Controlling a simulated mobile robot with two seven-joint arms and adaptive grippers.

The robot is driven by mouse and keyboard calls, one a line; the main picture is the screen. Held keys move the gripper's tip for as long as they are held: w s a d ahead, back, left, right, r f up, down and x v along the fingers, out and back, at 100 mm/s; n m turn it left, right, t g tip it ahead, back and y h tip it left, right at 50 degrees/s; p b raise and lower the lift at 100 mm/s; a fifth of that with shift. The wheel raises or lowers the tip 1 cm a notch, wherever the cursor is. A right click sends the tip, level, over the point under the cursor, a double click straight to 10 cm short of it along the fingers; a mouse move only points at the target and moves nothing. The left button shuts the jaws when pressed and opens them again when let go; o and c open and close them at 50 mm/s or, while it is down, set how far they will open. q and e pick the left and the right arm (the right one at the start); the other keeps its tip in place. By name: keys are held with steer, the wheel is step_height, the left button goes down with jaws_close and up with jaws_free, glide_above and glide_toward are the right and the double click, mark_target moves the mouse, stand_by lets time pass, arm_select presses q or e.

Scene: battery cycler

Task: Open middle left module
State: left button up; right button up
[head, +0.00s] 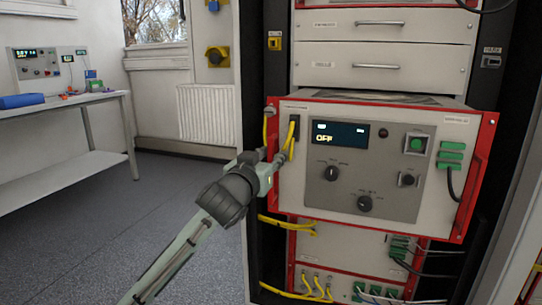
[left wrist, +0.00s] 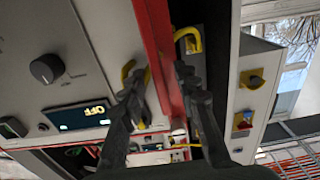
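The module (head: 318,195) with a red frame, a display reading OFF, knobs and a green button stands out from the rack, with part of its top visible. Its display also shows in the left wrist view (left wrist: 78,116). My left gripper (head: 276,162) is at the module's left edge. Yellow cables partly cover the spot, so exact finger contact is hard to see. My right gripper is in neither view.
Grey drawers (head: 375,52) sit above the module, and another module (head: 340,245) with yellow cables is below. A dark cable (head: 452,185) hangs from its right side. A bench (head: 65,108) stands at the far left. The floor (head: 95,215) between is clear.

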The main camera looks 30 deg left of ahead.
arm_select(q)
steer(key=v, duration=0.7)
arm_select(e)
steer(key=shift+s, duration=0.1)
arm_select(q)
steer(key=s+d+f+m+g+h+p, duration=0.1)
steer(key=s+f+g, duration=0.25)
steer(key=f, duration=1.15)
steer(key=s+d+f+m+g+p, duration=0.1)
steer(key=s+f+g, duration=0.25)
steer(key=f, duration=1.05)
steer(key=s+d+f+m+g+h, duration=0.1)
steer(key=s+d+f+g, duration=0.2)
steer(key=s+f, duration=0.5)
steer(key=s+d+f+m+g+h, duration=0.1)
steer(key=s+d+f+g, duration=0.2)
steer(key=s+f, duration=0.6)
steer(key=shift+f+g+p, duration=0.3)
steer(key=shift+f+g, duration=0.4)
steer(key=shift+f, duration=0.25)
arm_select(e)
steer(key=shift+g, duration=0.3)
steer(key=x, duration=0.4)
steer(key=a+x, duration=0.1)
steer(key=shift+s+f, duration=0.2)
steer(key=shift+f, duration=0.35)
